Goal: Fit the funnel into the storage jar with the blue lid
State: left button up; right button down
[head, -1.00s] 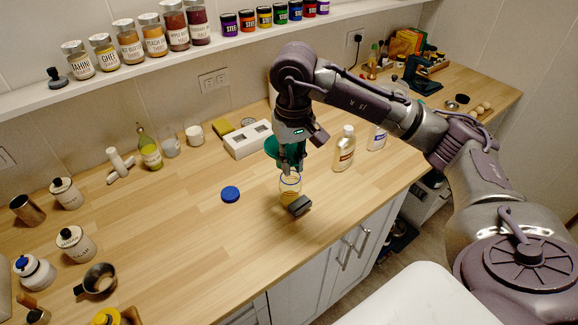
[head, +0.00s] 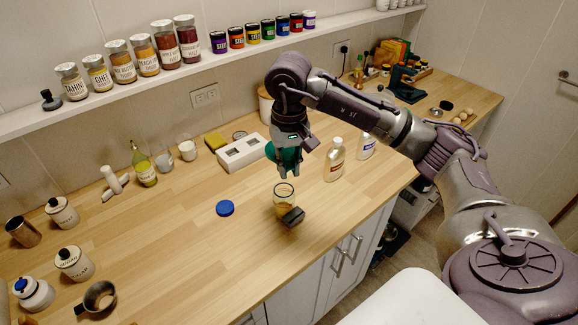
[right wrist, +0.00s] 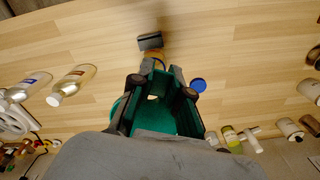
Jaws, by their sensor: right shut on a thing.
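The blue lid (head: 225,208) lies flat on the counter left of the jar. My left gripper is not in view.
A dark block (head: 293,216) sits right at the jar's front. Two bottles (head: 334,160) stand to the right, and a white socketed block (head: 241,152) behind. Several jars and a metal cup (head: 99,298) stand at left. The counter around the blue lid is clear.

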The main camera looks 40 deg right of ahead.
jog(key=shift+f+b, duration=1)
jog(key=shift+f, duration=0.25)
jog(key=shift+f+b, duration=2.9)
jog(key=c, duration=1)
grip_release()
jog(key=shift+c, duration=0.2)
jog(key=shift+r, duration=0.1)
notch_tip(320, 180, up, 12)
jog(key=shift+f, duration=0.1)
